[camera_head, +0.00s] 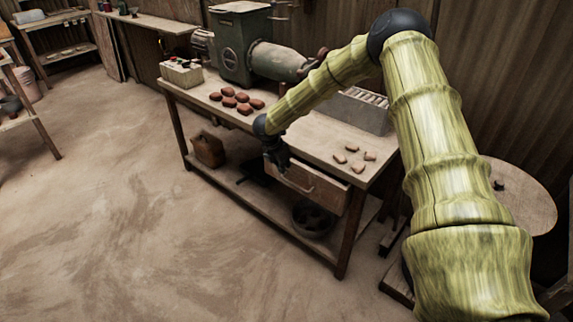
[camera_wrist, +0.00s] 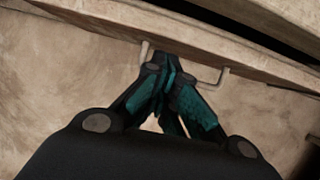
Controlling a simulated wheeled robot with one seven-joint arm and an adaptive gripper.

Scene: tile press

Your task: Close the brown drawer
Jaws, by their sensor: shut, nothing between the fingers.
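The brown drawer (camera_head: 312,186) is under the workbench top, at the bench's front right. Its pale brown front faces the open floor. How far the drawer stands out is hard to tell. My gripper (camera_head: 277,160) is at the left end of the drawer front. In the wrist view its shut, empty fingers (camera_wrist: 165,72) lie across the middle of the handle and hide part of it. Whether they touch it is unclear.
The workbench (camera_head: 325,145) carries a dark green press (camera_head: 238,45), several reddish tiles (camera_head: 236,99), a grey slotted box (camera_head: 360,110) and several pale pieces (camera_head: 352,156). A lower shelf holds a brown box (camera_head: 208,149) and a dark round object (camera_head: 311,218). The floor at left is clear.

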